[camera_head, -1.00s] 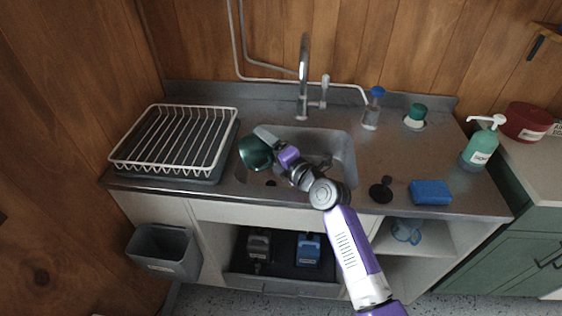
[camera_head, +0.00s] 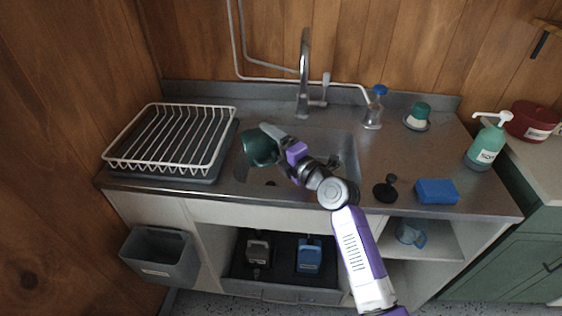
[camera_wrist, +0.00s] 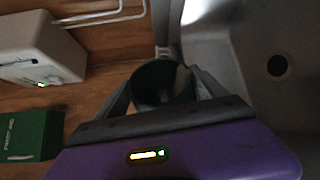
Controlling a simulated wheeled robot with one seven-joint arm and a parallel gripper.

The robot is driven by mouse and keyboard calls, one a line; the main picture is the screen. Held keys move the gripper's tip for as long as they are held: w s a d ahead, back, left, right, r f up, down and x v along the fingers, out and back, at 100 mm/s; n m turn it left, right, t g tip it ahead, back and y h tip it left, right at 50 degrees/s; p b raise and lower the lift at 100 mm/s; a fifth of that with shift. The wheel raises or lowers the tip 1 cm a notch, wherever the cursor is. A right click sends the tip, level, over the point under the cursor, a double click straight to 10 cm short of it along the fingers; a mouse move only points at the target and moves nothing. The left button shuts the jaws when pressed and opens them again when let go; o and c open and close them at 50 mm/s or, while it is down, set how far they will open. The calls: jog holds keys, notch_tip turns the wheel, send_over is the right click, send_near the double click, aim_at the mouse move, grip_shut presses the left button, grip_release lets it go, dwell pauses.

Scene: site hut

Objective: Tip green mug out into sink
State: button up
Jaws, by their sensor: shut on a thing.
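The green mug (camera_head: 262,148) is held over the left part of the sink (camera_head: 345,150), apart from the basin floor. It looks tilted in the head view, with its body to the left of my gripper (camera_head: 280,142). In the wrist view the mug (camera_wrist: 160,84) sits between the two fingers of my gripper (camera_wrist: 165,92), which are shut on it. Its dark round shape shows there, but any contents cannot be made out. The sink drain (camera_wrist: 277,66) shows at right in the wrist view.
A dish rack (camera_head: 170,140) stands left of the sink, the tap (camera_head: 303,80) behind it. A black plug (camera_head: 385,191), blue sponge (camera_head: 437,191), blue-capped bottle (camera_head: 374,108), upturned green cup (camera_head: 417,116) and soap bottle (camera_head: 485,147) are on the right.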

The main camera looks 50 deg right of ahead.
jog(key=shift+d+m+b, duration=0.15)
jog(key=shift+m+b, duration=0.25)
jog(key=shift+b, duration=0.5)
jog(key=shift+s+t+b, duration=0.1)
jog(key=shift+t+b, duration=0.2)
jog(key=shift+b, duration=0.25)
jog(key=shift+d+f+m+b, duration=0.1)
jog(key=shift+m+b, duration=0.2)
jog(key=shift+b, duration=0.1)
jog(key=shift+s+d+r+m+b, duration=0.1)
jog(key=shift+r+m+b, duration=0.2)
jog(key=shift+r, duration=0.15)
jog(key=shift+s+d+r+m+t+b, duration=0.1)
jog(key=shift+d+r+m+t+b, duration=0.05)
jog(key=shift+r+m+t+b, duration=0.4)
